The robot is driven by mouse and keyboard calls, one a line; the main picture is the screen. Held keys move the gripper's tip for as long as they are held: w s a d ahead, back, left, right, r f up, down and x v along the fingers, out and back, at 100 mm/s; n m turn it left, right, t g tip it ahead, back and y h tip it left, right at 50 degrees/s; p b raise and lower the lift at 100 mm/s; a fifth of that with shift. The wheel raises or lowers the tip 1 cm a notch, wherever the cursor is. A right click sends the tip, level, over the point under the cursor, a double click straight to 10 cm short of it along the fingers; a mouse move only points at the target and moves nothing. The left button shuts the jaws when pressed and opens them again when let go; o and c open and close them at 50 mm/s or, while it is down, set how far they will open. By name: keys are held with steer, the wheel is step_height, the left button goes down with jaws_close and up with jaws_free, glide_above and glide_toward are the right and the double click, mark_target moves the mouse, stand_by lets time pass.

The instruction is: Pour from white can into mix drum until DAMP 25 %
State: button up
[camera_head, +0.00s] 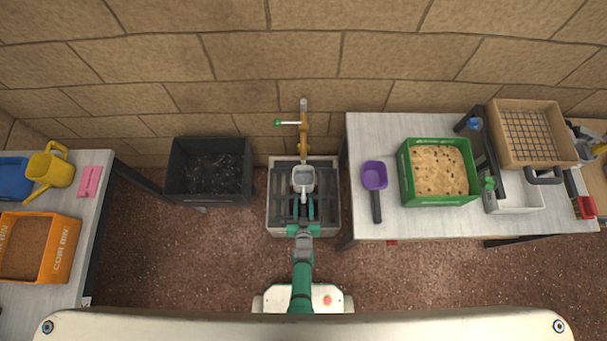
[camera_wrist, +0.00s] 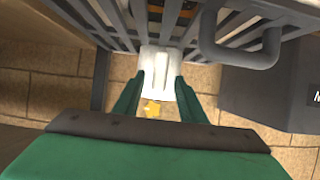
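The white can (camera_head: 303,179) is over the slatted grey basin, under the brass tap, in the head view. My gripper (camera_head: 303,212) reaches it from the near side. In the wrist view the green fingers (camera_wrist: 160,88) close on both sides of the white can (camera_wrist: 160,62). The black tub (camera_head: 210,172) left of the basin holds dark, speckled material. It seems to be the dark box with a letter M (camera_wrist: 268,90) at the right of the wrist view, probably the mix drum. No damp reading is legible. The can's contents are unclear.
The brass tap (camera_head: 303,128) with a green lever stands above the slatted basin (camera_head: 275,215). The right table holds a purple scoop (camera_head: 375,178) and a green crate (camera_head: 410,193). The left table holds a yellow watering can (camera_head: 52,170) and an orange bin (camera_head: 60,250).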

mark_target(303, 201)
steer(key=shift+w+f, duration=0.15)
steer(key=shift+w, duration=0.15)
steer(key=shift+x, duration=1.3)
jaws_close()
steer(key=shift+w+r, duration=0.15)
steer(key=shift+r, duration=2.5)
